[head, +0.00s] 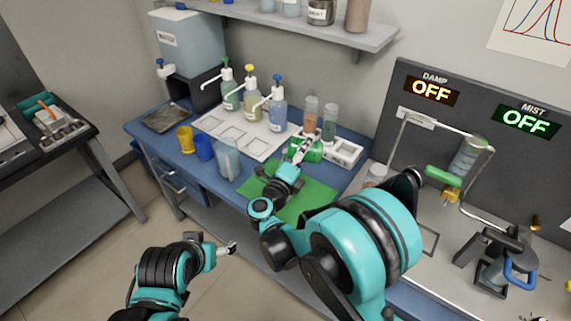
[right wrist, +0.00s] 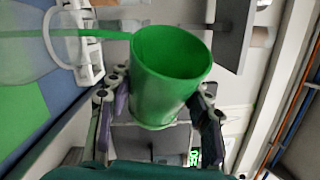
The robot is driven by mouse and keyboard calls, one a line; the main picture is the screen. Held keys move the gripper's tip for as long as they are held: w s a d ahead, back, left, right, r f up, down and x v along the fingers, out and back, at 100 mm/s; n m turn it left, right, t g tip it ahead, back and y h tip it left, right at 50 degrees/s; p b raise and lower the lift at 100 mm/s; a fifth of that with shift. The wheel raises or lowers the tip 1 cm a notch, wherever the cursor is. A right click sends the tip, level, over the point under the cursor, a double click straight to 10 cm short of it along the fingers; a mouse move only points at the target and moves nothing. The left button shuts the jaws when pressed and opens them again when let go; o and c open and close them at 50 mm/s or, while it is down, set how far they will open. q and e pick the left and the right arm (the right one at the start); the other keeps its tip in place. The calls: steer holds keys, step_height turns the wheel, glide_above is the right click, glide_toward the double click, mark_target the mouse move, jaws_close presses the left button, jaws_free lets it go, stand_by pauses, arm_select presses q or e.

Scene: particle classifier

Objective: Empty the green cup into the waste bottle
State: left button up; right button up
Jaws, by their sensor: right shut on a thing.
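The green cup (head: 314,152) is held by my right gripper (head: 299,152) above the back edge of the green mat. In the right wrist view the cup (right wrist: 168,85) sits between both fingers of the gripper (right wrist: 160,100), its open mouth partly toward the camera. A thin green band runs left from its rim to a clear vessel (right wrist: 25,60); I cannot tell whether it is liquid. A clear jug (head: 227,160) stands left of the mat; no waste bottle label is readable. My left gripper (head: 231,248) hangs empty in front of the bench; its opening is unclear.
Yellow (head: 185,139) and blue (head: 204,147) cups stand left of the jug. Pump bottles (head: 251,95) stand behind on a white tray (head: 215,124). A white rack (head: 345,152) with vials is right of the green cup. The green mat (head: 312,196) has bare room.

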mark_target(296, 151)
steer(key=shift+a+r+n+t+b, duration=0.25)
steer(key=shift+r+n+t+b, duration=0.2)
steer(key=shift+n, duration=0.4)
steer(key=shift+a+r+n+t+b, duration=0.25)
steer(key=shift+n+b, duration=0.25)
steer(key=shift+n, duration=0.35)
stand_by(3.1)
steer(key=shift+a+r+n+t+y+b, duration=0.15)
steer(key=shift+a+r+n+t+b, duration=0.2)
steer(key=shift+n, duration=0.5)
steer(key=shift+a+r+n+t+y+b, duration=0.2)
steer(key=shift+n+t+b, duration=0.2)
steer(key=shift+n, duration=0.45)
stand_by(1.5)
